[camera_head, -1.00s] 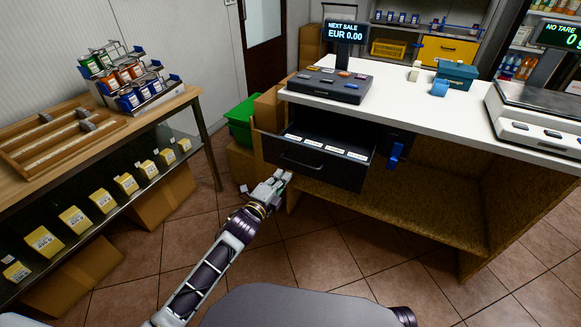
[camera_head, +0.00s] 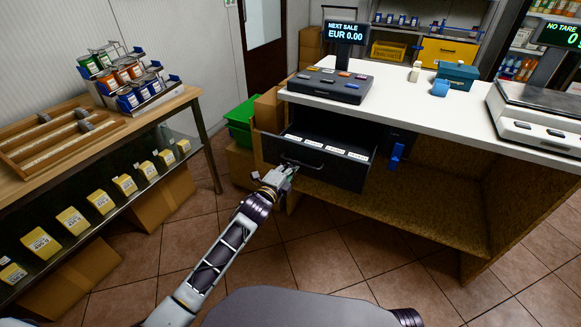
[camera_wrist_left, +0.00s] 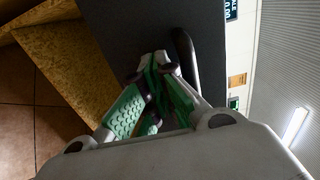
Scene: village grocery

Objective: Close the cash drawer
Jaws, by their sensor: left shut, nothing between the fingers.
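The black cash drawer (camera_head: 322,166) stands open under the left end of the white counter, with a row of white labels inside and a bar handle on its front. My left gripper (camera_head: 286,169) is shut and empty at the lower part of the drawer front, close under the handle. In the left wrist view the shut fingertips (camera_wrist_left: 154,58) are against or very near the dark drawer front (camera_wrist_left: 130,25), beside the handle (camera_wrist_left: 186,62). I cannot tell for certain whether they touch. My right gripper is not in view.
The cash register (camera_head: 331,85) sits on the white counter (camera_head: 420,105) above the drawer. A green crate (camera_head: 241,122) and cardboard boxes stand left of the counter. A wooden table (camera_head: 130,125) with jar racks is at left. The tiled floor between is clear.

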